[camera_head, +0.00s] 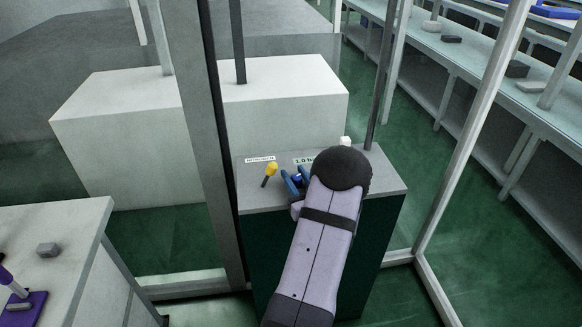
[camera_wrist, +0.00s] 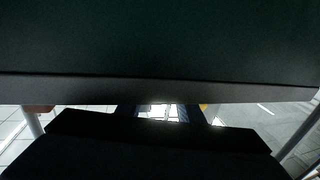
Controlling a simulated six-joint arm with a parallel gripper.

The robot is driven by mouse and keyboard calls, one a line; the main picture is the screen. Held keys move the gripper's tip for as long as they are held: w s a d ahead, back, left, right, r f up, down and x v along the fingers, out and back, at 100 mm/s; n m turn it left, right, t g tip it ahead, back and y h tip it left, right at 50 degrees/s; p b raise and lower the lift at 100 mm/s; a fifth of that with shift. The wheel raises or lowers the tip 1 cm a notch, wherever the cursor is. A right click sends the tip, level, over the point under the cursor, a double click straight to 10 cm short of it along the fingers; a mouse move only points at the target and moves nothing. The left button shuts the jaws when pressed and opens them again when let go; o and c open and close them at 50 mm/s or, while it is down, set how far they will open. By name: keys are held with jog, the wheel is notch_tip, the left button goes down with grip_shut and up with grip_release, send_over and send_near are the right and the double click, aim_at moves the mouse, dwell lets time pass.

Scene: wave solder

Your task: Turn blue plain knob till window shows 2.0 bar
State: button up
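The window (camera_head: 304,160) on the grey top of a dark green cabinet reads "1.0 b", its right part hidden behind my arm. My gripper (camera_head: 296,180) is low over the cabinet top in front of the window, its two blue fingers apart. A brighter blue piece, perhaps the blue knob (camera_head: 297,181), shows between them; I cannot tell whether they touch it. In the wrist view the fingers (camera_wrist: 160,113) show only as short dark blue stubs with a bright patch between them, and no knob can be made out there.
A yellow knob (camera_head: 271,169) stands just left of my gripper, with a white label (camera_head: 260,159) behind it. A small white piece (camera_head: 345,141) is at the back right. A dark post (camera_head: 380,75) rises behind it, and a thick frame post (camera_head: 205,130) stands at the left.

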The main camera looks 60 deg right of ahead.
aim_at(298, 175)
jog(key=shift+p+x, duration=0.3)
jog(key=shift+x, duration=1.25)
jog(key=shift+c, duration=0.2)
jog(key=c, duration=0.7)
jog(key=shift+s+d+f+m+g+h+b, duration=0.1)
jog(key=shift+d+m+g+h+b, duration=0.05)
jog(key=shift+m+g+h+b, duration=0.85)
jog(key=m+g+h, duration=0.1)
jog(key=m+g+h+b, duration=0.1)
jog(key=g+h+b, duration=0.1)
jog(key=shift+s+d+m, duration=0.35)
jog(key=shift+m, duration=0.05)
jog(key=shift+s+d+m+g+h+b, duration=0.2)
jog(key=shift+m+g+h+b, duration=0.3)
jog(key=shift+g, duration=0.45)
jog(key=shift+s+d+m+g+h+b, duration=0.1)
jog(key=shift+s+m+g+h+b, duration=0.2)
jog(key=shift+m+g+h, duration=0.45)
jog(key=shift+g, duration=0.3)
